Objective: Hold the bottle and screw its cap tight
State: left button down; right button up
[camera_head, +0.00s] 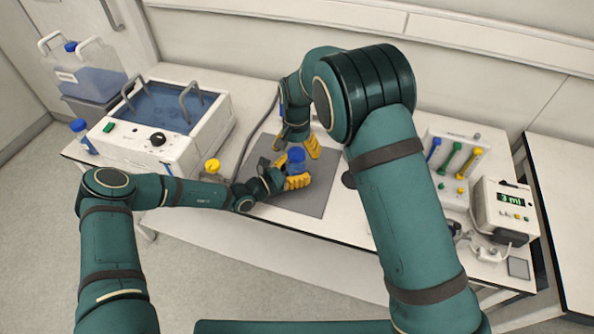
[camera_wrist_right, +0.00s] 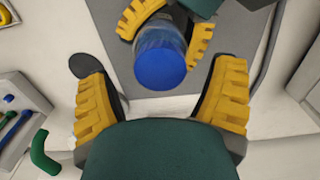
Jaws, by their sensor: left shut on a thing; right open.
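The bottle (camera_head: 297,165) stands upright over the grey mat, with its blue cap (camera_head: 297,154) on top. My left gripper (camera_head: 292,173) is shut on the bottle's body from the left side. In the right wrist view the blue cap (camera_wrist_right: 160,65) faces the camera, with the clear bottle (camera_wrist_right: 158,36) behind it and the yellow fingers of my left gripper (camera_wrist_right: 166,28) around it. My right gripper (camera_head: 296,143) is open above and behind the cap; in its wrist view its fingers (camera_wrist_right: 162,100) are wide apart, with the cap between and beyond them. I cannot tell how tight the cap sits.
A water bath (camera_head: 165,145) stands at the left of the table. A yellow-capped bottle (camera_head: 211,170) stands close to my left arm. A rack with coloured tools (camera_head: 456,160) and a device reading 3 ml (camera_head: 508,208) are at the right. The grey mat (camera_head: 308,200) is otherwise clear.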

notch_tip(320, 180, up, 11)
jog(key=shift+f, duration=0.2)
pick_arm(q)
grip_release()
jog(key=v, duration=1.2)
dwell(0.5)
